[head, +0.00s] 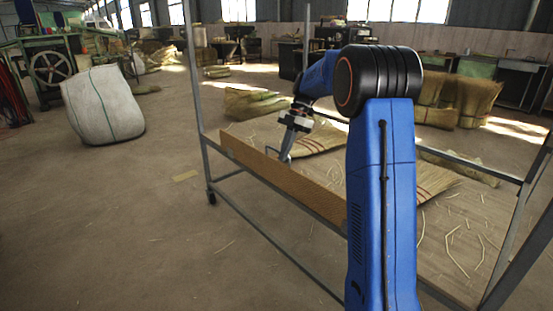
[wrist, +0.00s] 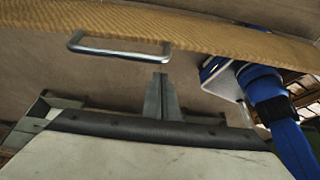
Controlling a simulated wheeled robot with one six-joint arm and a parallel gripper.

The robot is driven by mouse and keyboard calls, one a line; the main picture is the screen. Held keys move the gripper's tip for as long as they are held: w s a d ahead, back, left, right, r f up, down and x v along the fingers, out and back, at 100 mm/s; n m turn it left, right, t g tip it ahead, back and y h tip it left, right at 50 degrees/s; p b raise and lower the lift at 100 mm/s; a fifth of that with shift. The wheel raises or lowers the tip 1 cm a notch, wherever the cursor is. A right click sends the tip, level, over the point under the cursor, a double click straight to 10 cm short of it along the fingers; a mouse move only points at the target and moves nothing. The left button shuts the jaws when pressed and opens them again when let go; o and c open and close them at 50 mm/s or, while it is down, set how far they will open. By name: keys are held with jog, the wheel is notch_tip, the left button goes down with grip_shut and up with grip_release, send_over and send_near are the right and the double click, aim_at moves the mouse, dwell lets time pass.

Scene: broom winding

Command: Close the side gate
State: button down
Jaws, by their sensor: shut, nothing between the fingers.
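The side gate (head: 280,178) is a long, low tan wooden board along the near-left side of a grey metal frame cart. It looks roughly upright; I cannot tell whether it is fully closed or latched. In the wrist view the gate (wrist: 215,38) crosses the top, with a metal bar handle (wrist: 118,47) on it. My gripper (head: 285,158) is at the gate's upper edge, near the handle. In the wrist view my gripper (wrist: 160,80) has its fingers together and empty, just beside the handle's right end and apart from it.
The cart's bed (head: 465,235) holds bundles of broom straw (head: 318,138) and loose stalks. Its metal posts (head: 194,80) and rails stand around the bed. A white sack (head: 103,105) stands on the floor at left. More straw bales (head: 455,98) stand behind.

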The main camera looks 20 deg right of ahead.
jog(key=shift+w+d, duration=0.2)
jog(key=shift+d, duration=0.4)
jog(key=shift+w+d, duration=0.2)
jog(key=shift+d, duration=0.4)
jog(key=shift+d+r, duration=0.1)
